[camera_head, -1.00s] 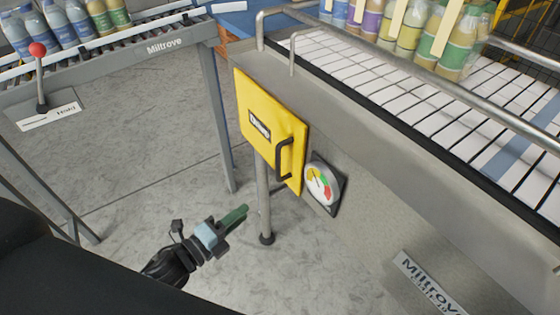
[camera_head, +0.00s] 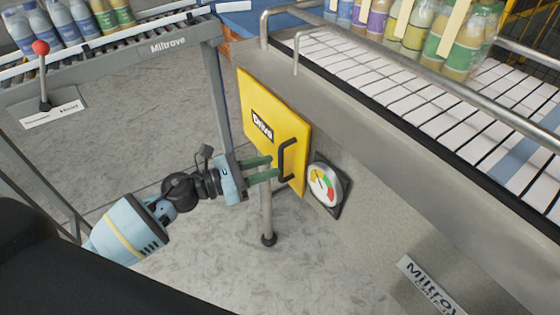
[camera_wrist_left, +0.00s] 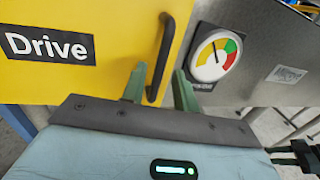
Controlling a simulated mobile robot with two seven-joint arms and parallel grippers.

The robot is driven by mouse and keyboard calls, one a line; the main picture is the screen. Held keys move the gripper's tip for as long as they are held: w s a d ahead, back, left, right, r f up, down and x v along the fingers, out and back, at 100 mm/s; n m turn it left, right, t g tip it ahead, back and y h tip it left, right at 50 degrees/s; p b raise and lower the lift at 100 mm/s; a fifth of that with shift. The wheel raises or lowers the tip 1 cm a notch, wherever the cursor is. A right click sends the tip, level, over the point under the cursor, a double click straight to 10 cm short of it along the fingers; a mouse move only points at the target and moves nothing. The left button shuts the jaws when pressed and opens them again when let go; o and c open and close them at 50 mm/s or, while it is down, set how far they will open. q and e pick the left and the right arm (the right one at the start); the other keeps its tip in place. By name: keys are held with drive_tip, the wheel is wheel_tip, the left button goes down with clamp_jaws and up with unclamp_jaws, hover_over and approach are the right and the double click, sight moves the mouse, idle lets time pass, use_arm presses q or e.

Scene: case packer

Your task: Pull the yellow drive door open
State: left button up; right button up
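The yellow drive door (camera_head: 262,100) is set in the grey side of the conveyor machine and looks shut, with a black label reading "Drive". Its black handle (camera_head: 283,160) is a vertical bar near the door's right edge. My left gripper (camera_head: 273,168) is at the handle's lower half, with two green fingers apart. In the left wrist view the door (camera_wrist_left: 100,70) fills the left side. There the handle (camera_wrist_left: 163,60) runs down between the open fingertips (camera_wrist_left: 160,78); I cannot tell whether either finger touches it.
A round gauge (camera_head: 325,184) is mounted just right of the door. A metal leg (camera_head: 266,212) stands below it. The machine's conveyor (camera_head: 400,85) carries bottles at the back. A red-knobbed lever (camera_head: 41,70) is at the left. The floor (camera_head: 200,265) below is clear.

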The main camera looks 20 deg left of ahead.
sight(281, 178)
use_arm(q)
drive_tip(key=shift+p+x, duration=0.3)
drive_tip(key=shift+x, duration=1.85)
clamp_jaws()
